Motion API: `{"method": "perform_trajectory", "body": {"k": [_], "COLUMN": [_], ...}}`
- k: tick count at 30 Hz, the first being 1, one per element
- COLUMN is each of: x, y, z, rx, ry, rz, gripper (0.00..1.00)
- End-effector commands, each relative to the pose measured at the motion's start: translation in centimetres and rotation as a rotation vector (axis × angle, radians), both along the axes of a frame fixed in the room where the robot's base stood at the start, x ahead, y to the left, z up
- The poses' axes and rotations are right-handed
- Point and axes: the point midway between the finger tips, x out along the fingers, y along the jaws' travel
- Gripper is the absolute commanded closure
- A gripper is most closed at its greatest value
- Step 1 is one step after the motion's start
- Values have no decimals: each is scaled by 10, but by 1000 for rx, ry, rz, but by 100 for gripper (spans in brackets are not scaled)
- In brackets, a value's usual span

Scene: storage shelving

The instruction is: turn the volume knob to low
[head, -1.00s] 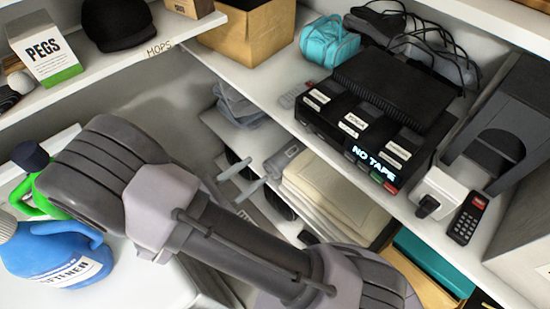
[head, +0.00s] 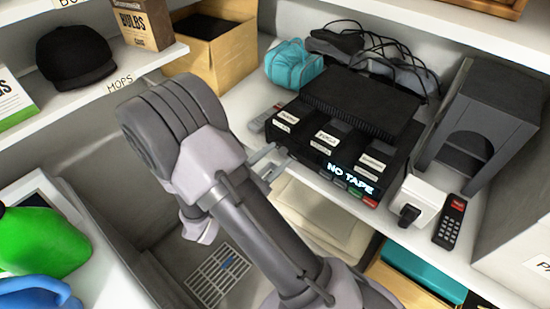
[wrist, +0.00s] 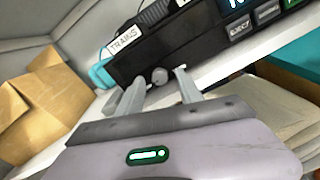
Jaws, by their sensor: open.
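The black tape player (head: 340,145) sits on the white shelf with a lit "NO TAPE" display on its front. A round grey knob (wrist: 160,76) is on the left part of its front face, below the "TRAINS" label. Which knob setting it points to is too small to tell. My gripper (head: 277,160) is at the player's lower left front corner, fingers spread. In the wrist view my gripper (wrist: 155,78) has one finger on each side of the knob in the picture. I cannot tell whether the fingers touch it.
A white box with a black switch (head: 408,213) and a black remote (head: 450,222) lie right of the player. A teal bag (head: 295,66) and game controllers with cables (head: 385,60) are behind it. A cardboard box (head: 215,50) stands to the left. Folded cloth (head: 320,215) lies below.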

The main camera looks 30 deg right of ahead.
Motion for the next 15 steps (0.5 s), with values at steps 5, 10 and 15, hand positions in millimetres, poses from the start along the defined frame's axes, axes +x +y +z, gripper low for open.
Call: {"method": "perform_trajectory", "body": {"k": [5, 10, 15], "x": [0, 0, 0], "y": [0, 0, 0], "z": [0, 0, 0], "rx": [0, 0, 0], "ry": [0, 0, 1], "rz": [0, 0, -1], "gripper": [59, 92, 100]}}
